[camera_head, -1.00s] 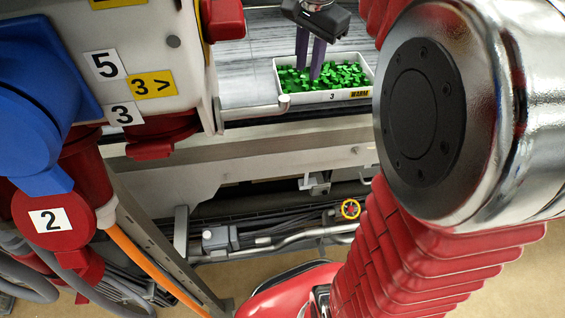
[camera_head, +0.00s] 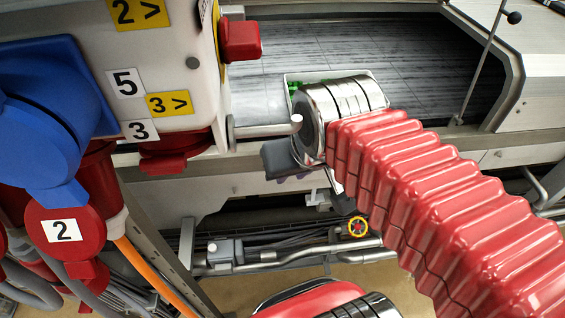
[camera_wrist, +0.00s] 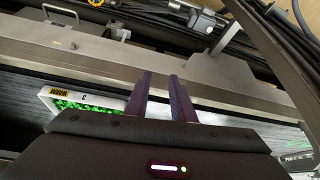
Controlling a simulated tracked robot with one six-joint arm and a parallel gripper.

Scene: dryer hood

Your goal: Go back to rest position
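My gripper (camera_wrist: 160,76) shows its two dark purple fingers in the wrist view, with a clear gap between them and nothing held. The white tray of green pieces (camera_wrist: 88,101), labelled 3 and WARM, lies left of the fingers in the wrist view. In the head view my arm covers most of the tray (camera_head: 330,74); only its back rim and a few green pieces show.
A socket box (camera_head: 165,70) with blue and red plugs stands close on the left. The dryer's grey bed (camera_head: 420,70) extends behind the arm. Pipes and a yellow-rimmed valve wheel (camera_head: 358,227) run below the ledge. An orange cable (camera_head: 140,270) hangs at lower left.

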